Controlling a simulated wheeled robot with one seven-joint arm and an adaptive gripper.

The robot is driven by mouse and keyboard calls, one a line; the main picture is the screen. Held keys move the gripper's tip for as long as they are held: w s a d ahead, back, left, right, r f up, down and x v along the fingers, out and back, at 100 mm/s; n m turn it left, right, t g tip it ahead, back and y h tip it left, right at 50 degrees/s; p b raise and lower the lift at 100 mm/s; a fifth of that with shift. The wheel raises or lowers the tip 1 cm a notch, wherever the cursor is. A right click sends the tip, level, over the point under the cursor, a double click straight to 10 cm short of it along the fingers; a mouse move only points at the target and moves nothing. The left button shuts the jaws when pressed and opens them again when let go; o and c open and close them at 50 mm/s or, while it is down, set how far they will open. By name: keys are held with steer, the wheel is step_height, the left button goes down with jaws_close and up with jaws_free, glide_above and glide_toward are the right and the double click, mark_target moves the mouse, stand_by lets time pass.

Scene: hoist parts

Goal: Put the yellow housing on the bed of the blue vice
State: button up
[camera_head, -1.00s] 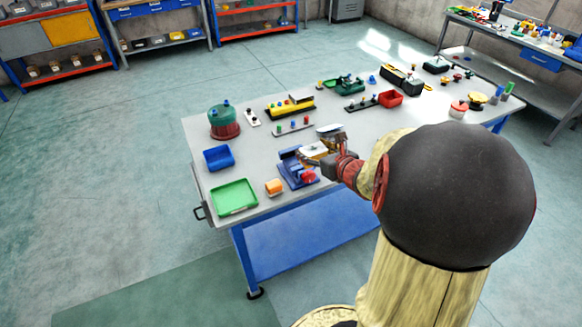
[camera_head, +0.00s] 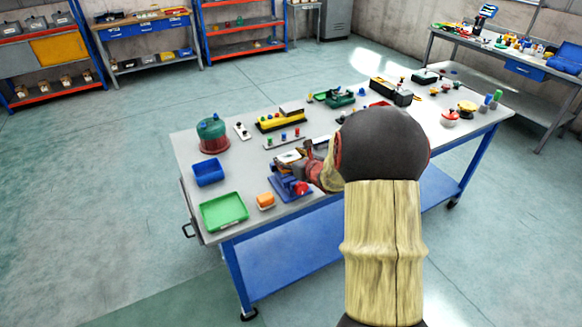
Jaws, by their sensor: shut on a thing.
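The blue vice (camera_head: 287,188) stands near the front edge of the table, with a red part at its right end. My gripper (camera_head: 289,158) is just behind and above the vice, reaching in from the right. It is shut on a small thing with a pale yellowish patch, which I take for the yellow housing. The jaws and the distance hide most of it. I cannot tell whether it touches the vice.
A blue bin (camera_head: 208,172) and a green-and-red round container (camera_head: 212,135) stand farther back. A rail with coloured pegs (camera_head: 284,141) and a long yellow-and-black part (camera_head: 280,119) lie behind my gripper.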

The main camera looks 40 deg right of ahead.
steer(key=shift+w+d+f+b, duration=0.15)
steer(key=shift+f+b, duration=0.2)
steer(key=shift+f, duration=0.55)
steer(key=shift+w+a+f+b, duration=0.1)
steer(key=shift+f+b, duration=0.25)
steer(key=shift+f, duration=0.55)
steer(key=shift+f, duration=0.1)
steer(key=shift+f, duration=0.1)
steer(key=o, duration=1.4)
